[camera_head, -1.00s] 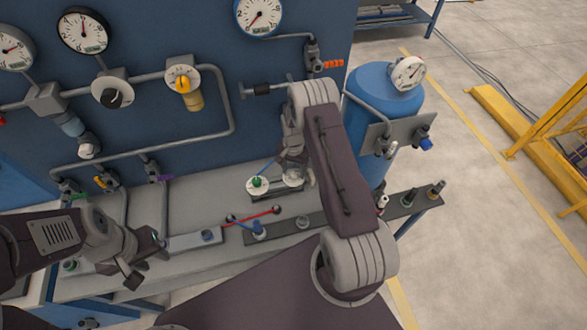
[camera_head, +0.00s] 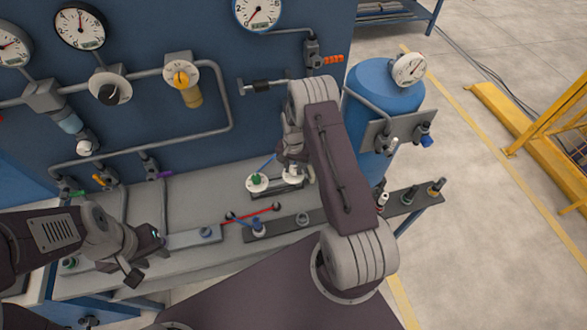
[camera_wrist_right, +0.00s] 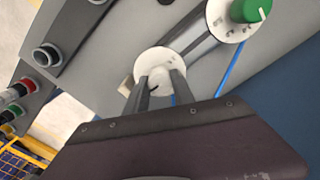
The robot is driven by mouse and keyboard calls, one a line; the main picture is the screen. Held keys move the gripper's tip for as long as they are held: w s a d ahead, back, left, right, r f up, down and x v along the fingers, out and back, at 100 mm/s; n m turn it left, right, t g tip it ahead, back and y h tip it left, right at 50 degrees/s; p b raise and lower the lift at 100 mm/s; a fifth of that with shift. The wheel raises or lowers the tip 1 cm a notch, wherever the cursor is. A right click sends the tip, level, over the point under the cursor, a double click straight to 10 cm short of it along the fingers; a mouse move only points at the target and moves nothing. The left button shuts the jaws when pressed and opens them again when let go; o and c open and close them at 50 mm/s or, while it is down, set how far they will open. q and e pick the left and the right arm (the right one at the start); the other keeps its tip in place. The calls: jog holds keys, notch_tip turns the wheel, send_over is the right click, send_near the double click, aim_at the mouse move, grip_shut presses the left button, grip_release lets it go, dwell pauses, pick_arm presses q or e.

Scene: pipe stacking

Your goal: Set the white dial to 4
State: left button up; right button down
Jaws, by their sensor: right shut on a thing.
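The white dial (camera_head: 291,178) is a pale round plate with a white knob on the bench beside the green-knobbed dial (camera_head: 257,183). My right gripper (camera_head: 294,163) reaches down over it from above. In the right wrist view the white dial (camera_wrist_right: 158,57) lies between the fingers of my right gripper (camera_wrist_right: 160,85), which are shut on its knob. A dark mark shows low on the knob, but the numbers are hidden or too small to read. My left gripper (camera_head: 146,257) hangs above the left part of the bench, its fingers apart and empty.
A blue panel with gauges (camera_head: 80,27) and a yellow knob (camera_head: 181,77) stands behind the bench. A blue tank (camera_head: 385,95) stands to the right. A red lever (camera_head: 255,215) and a dark rail (camera_head: 345,215) with several fittings lie in front of the dials.

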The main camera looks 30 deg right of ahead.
aim_at(293, 169)
jog(key=n+b, duration=0.2)
jog(key=n, duration=0.2)
jog(key=shift+n+b, duration=0.6)
jog(key=shift+n, duration=1.5)
jog(key=shift+r+n, duration=0.1)
jog(key=shift+n, duration=0.2)
jog(key=c, duration=1.1)
grip_release()
jog(key=shift+o, duration=0.2)
notch_tip(293, 169, up, 8)
jog(key=shift+r+b, duration=0.25)
jog(key=shift+b, duration=0.75)
jog(key=shift+r, duration=0.3)
